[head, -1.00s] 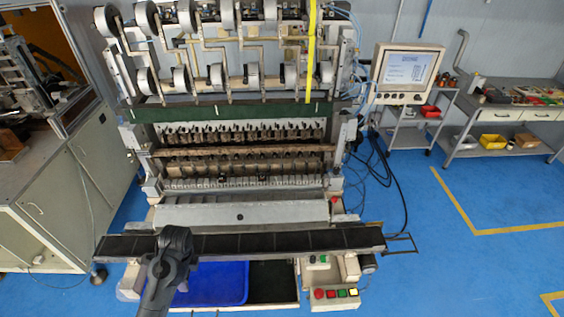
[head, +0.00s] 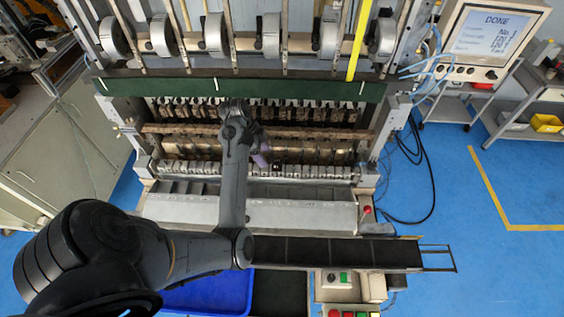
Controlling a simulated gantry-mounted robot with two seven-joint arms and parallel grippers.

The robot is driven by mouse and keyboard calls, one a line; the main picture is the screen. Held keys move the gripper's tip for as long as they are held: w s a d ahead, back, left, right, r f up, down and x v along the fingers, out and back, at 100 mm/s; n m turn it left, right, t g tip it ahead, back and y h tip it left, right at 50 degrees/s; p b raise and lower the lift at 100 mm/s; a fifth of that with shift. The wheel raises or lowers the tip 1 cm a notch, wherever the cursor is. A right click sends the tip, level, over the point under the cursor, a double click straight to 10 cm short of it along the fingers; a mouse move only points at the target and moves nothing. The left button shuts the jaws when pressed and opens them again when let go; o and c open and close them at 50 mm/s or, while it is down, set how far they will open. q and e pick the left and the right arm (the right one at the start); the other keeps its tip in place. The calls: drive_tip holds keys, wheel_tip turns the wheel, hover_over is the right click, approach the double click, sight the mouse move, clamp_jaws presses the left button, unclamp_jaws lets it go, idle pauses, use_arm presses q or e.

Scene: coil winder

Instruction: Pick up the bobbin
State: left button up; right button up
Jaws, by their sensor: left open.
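The coil winder (head: 160,107) fills the middle of the head view, with a row of small brown and metallic parts (head: 310,153) along its winding bay. No single bobbin stands out clearly; individual parts there are too small to tell apart. My left arm reaches up from the lower left, over the conveyor and into the front of the bay. My left gripper (head: 262,157) is open at the bay, in front of the row of parts. Its fingertips are small and partly hidden by my wrist, so I cannot tell whether they touch anything. My right gripper is not in view.
A dark conveyor (head: 340,252) runs across the front, with a blue bin (head: 215,292) below it. A control screen (head: 490,40) reading "DONE" stands at the upper right. Wire spools (head: 270,35) hang above the bay. A grey cabinet (head: 60,150) stands on the left.

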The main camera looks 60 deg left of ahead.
sight(275, 162)
use_arm(q)
drive_tip(key=shift+w+d+r, duration=0.15)
drive_tip(key=shift+w+d, duration=0.15)
drive_tip(key=shift+w, duration=0.15)
drive_tip(key=shift+w+r, duration=0.2)
drive_tip(key=shift+w, duration=0.15)
drive_tip(key=shift+w+f+t, duration=0.15)
drive_tip(key=shift+w+t, duration=0.1)
drive_tip(key=shift+t, duration=0.05)
drive_tip(key=shift+p+x, duration=0.7)
drive_tip(key=shift+x, duration=2.55)
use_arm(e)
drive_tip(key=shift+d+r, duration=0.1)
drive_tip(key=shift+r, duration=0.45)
use_arm(q)
drive_tip(key=shift+s+a+f, duration=0.1)
drive_tip(key=shift+s+a, duration=0.05)
drive_tip(key=c, duration=0.8)
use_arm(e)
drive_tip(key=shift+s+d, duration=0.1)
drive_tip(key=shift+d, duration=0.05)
